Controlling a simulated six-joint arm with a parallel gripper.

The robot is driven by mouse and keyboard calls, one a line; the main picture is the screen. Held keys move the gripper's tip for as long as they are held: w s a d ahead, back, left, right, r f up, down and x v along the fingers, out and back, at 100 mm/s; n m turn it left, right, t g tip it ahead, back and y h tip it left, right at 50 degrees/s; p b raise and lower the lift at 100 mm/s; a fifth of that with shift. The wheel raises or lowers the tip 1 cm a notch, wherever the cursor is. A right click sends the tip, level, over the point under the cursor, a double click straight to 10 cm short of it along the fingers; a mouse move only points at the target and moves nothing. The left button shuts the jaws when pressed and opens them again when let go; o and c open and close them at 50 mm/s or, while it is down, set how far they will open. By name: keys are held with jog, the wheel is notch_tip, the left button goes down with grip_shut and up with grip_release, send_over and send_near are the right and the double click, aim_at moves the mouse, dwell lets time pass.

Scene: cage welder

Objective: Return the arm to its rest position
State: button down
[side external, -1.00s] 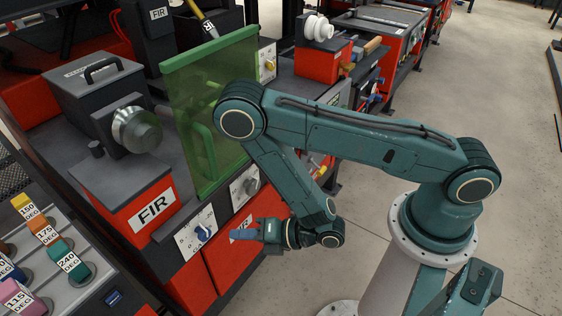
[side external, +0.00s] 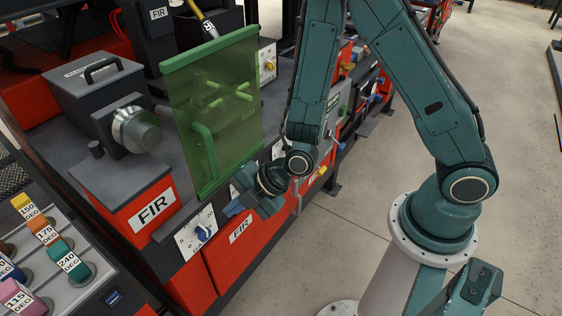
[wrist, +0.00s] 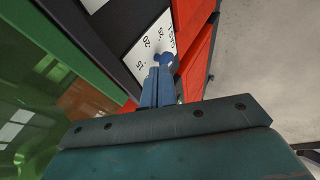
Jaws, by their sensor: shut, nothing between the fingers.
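My gripper (side external: 233,208) is in front of the red FIR machine, close below the lower right of the green see-through screen (side external: 190,95). Its blue fingers are shut with nothing between them. They also show in the wrist view (wrist: 158,88), pointing at the machine front. The blue dial knob (side external: 203,233) on its white scale plate is to the lower left of the fingers in the side view. A blue knob (wrist: 164,58) also shows just beyond the fingertips in the wrist view. I cannot tell the exact gap there. My arm is raised and folded above.
The green screen stands close to my wrist, with its green handle (side external: 205,150) on it. A red FIR box (side external: 150,215) with a round metal fitting is at left. Coloured degree-marked blocks (side external: 70,265) stand at lower left. The floor (side external: 310,260) at right is open.

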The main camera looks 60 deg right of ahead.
jog(key=s+d+r+m+h, duration=0.1)
jog(key=s+d+r+m, duration=0.1)
jog(key=d+r+m, duration=0.5)
jog(key=s+d+r+m+h, duration=0.1)
jog(key=s+d+r+m, duration=0.15)
jog(key=r, duration=0.85)
jog(key=s+d+r+m+h, duration=0.1)
jog(key=s+d+r+m, duration=0.2)
jog(key=s, duration=0.4)
jog(key=s+d+r+m+g+h, duration=0.1)
jog(key=s+d+r+m, duration=0.3)
jog(key=s+r+m, duration=0.1)
jog(key=s+m, duration=0.1)
jog(key=s, duration=0.1)
jog(key=shift+s+d+r+m+g+h, duration=0.2)
jog(key=shift+s+m+g+h, duration=0.1)
jog(key=shift+s+m, duration=0.1)
